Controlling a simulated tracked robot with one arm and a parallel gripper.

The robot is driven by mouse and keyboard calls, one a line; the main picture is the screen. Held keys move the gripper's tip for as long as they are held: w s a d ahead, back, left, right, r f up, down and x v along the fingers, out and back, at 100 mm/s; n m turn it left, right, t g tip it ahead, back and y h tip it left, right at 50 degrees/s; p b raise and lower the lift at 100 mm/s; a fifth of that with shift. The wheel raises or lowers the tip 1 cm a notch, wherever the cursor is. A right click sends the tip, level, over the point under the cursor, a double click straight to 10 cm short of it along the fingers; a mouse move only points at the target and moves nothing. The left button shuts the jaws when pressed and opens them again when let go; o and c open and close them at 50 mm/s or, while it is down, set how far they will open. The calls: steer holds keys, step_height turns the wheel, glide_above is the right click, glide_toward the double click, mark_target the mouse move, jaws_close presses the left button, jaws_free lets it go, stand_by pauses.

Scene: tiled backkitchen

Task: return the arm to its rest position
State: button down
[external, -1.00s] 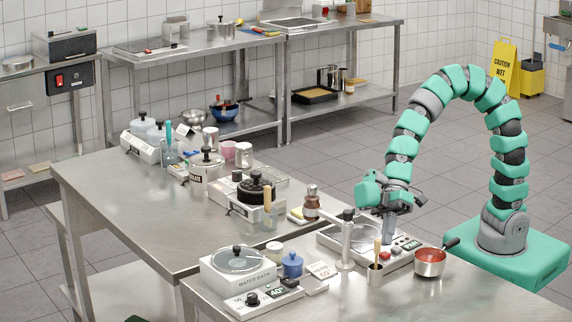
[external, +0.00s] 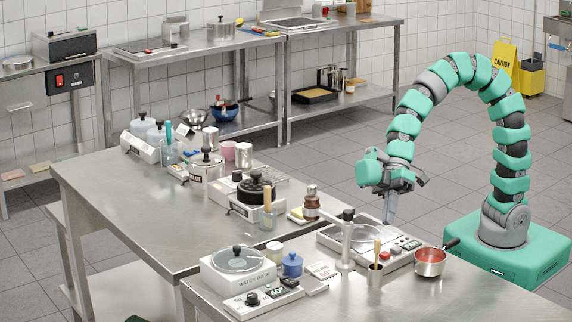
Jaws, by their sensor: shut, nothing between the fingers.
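My gripper (external: 388,218) points down above the back right part of the induction-like plate unit (external: 340,241) on the front table. Its fingers are shut and hold nothing. My green and grey arm arches up and back to its green base at the right. The fingertips are small in this view, and I cannot tell their exact height above the unit.
A water bath (external: 240,267) and a blue jar (external: 292,263) stand further left.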

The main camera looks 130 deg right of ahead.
steer(key=s+a+r+t+h, duration=0.1)
steer(key=r+t, duration=0.1)
steer(key=r, duration=1.1)
steer(key=s+a+r+n+t+h, duration=0.1)
steer(key=s+a+r+t+h, duration=0.1)
steer(key=r, duration=1.2)
steer(key=s+a+r+t+h, duration=0.1)
steer(key=r+t, duration=0.3)
steer(key=r, duration=1)
steer(key=shift+s+a+n+h, duration=0.4)
steer(key=shift+s+h, duration=0.15)
steer(key=shift+h, duration=0.15)
steer(key=shift+f, duration=0.1)
